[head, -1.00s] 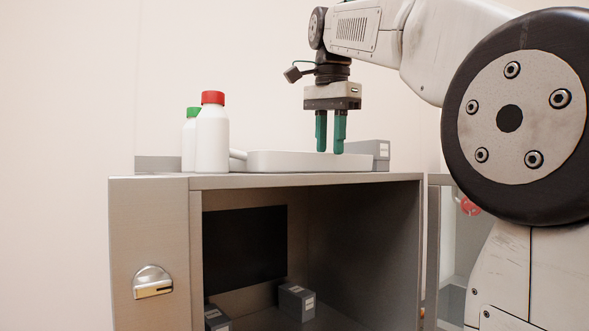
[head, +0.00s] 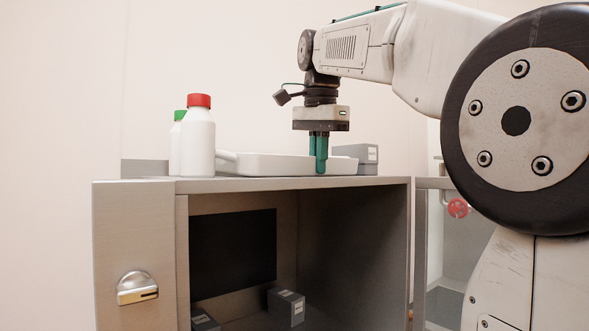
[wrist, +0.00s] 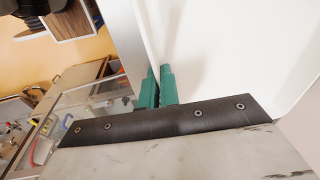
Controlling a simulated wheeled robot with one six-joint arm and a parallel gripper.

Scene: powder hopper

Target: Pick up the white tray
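The white tray (head: 270,165) lies flat on top of the grey metal cabinet, right of the bottles. My gripper (head: 317,165) points straight down at the tray's near wall, right of its middle. One green finger is in front of that wall. The other is behind it, with its tip hidden inside the tray. In the wrist view, the white tray (wrist: 225,50) fills the right side, and its rim runs between the green fingertips (wrist: 158,88). The fingers are close together with almost no gap, shut on the wall.
A red-capped white bottle (head: 199,140) and a green-capped bottle (head: 176,145) stand left of the tray. A grey box (head: 358,158) is behind its right end. The cabinet (head: 300,184) is open in front, with grey blocks (head: 287,306) inside.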

